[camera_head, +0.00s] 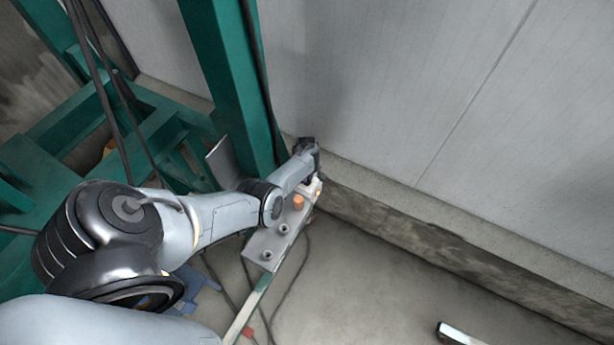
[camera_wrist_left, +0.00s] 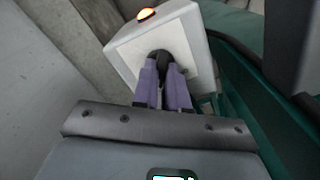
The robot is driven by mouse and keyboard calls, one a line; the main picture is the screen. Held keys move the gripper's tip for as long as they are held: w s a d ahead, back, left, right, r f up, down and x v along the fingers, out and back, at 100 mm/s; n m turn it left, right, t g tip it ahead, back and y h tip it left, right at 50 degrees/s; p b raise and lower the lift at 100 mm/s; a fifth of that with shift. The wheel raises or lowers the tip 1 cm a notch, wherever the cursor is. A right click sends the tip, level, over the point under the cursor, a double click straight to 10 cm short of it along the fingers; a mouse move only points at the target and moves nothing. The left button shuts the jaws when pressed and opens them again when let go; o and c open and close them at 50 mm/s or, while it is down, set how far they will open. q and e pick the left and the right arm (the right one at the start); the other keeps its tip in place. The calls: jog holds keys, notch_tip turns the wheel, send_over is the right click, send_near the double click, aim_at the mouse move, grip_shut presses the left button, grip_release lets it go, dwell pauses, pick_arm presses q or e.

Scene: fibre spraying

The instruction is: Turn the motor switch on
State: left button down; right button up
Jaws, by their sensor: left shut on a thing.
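The motor switch is a black knob (camera_wrist_left: 160,58) on the pale face of a white box (camera_wrist_left: 197,38) with a lit orange lamp (camera_wrist_left: 147,14) on its edge. My left gripper (camera_wrist_left: 163,75) has its two purple fingers closed on the knob, one on each side. In the head view my left arm reaches in from the left, and my left gripper (camera_head: 316,176) is at the far end of a grey panel, mostly hiding the switch. The knob's exact turn angle is hard to read. My right gripper is not in view.
The grey panel (camera_head: 262,243) carries metal knobs and an orange button (camera_head: 298,202). A green steel post (camera_head: 222,75) with hanging cables stands behind my arm. A pale wall (camera_head: 400,90) with a concrete ledge closes off the back. The floor at lower right is mostly clear.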

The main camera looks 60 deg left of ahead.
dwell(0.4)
pick_arm(q)
jog(key=c, duration=1.2)
grip_release()
jog(key=shift+o, duration=0.2)
jog(key=shift+r, duration=0.3)
notch_tip(320, 180, up, 10)
jog(key=p, duration=0.3)
jog(key=shift+r, duration=0.1)
